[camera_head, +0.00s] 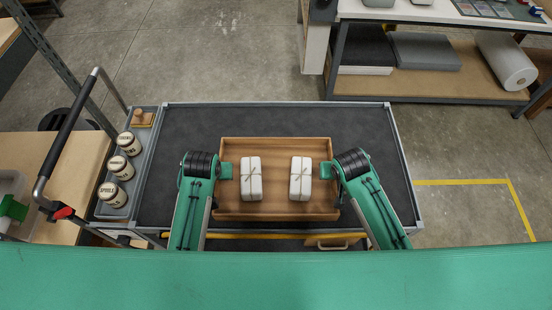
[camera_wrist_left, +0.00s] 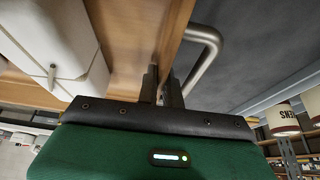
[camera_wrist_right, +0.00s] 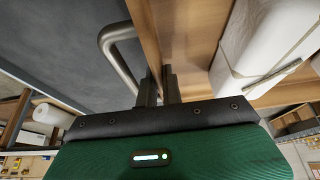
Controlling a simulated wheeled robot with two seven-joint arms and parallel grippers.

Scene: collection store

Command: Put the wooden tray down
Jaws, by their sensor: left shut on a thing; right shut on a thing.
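The wooden tray (camera_head: 275,190) is over the dark top of a cart (camera_head: 270,118), close to its front edge. It looks level; I cannot tell whether it touches the top or hangs just above it. Two white tied packages (camera_head: 251,178) (camera_head: 301,178) lie in it, side by side and apart. My left gripper (camera_head: 227,170) is shut on the tray's left side, and my right gripper (camera_head: 327,170) on its right side. In the wrist views, the fingers (camera_wrist_left: 163,88) (camera_wrist_right: 159,88) are at the side walls, beside bent metal handles (camera_wrist_left: 205,60) (camera_wrist_right: 122,60).
A grey side bin (camera_head: 142,165) with several labelled jars (camera_head: 122,165) runs along the cart's left edge, next to a black push handle (camera_head: 68,135). A shelved bench (camera_head: 430,90) stands at the back right. The cart top is clear behind and beside the tray.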

